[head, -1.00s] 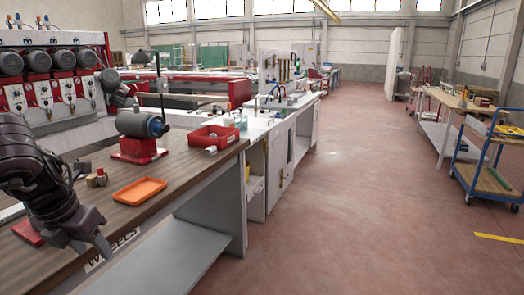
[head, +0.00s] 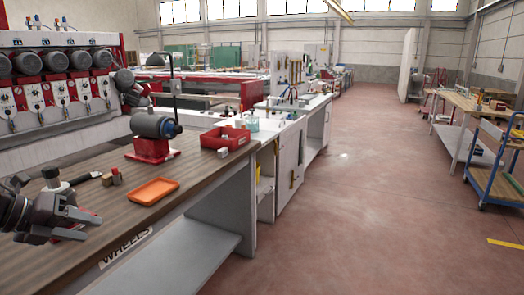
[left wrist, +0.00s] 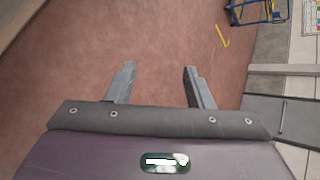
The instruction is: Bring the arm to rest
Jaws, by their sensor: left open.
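My left gripper (head: 84,228) shows at the lower left of the head view, above the front part of the wooden workbench (head: 185,184). In the left wrist view its two fingers (left wrist: 158,86) stand apart with nothing between them, over the red floor (left wrist: 150,45). Most of my left arm is cut off by the left edge of the head view. My right gripper does not show.
On the bench are an orange tray (head: 153,191), a bench grinder (head: 153,135) on a red base, small blocks (head: 113,177) and a red bin (head: 225,138). A blue cart (head: 496,180) stands at the right. The floor between is clear.

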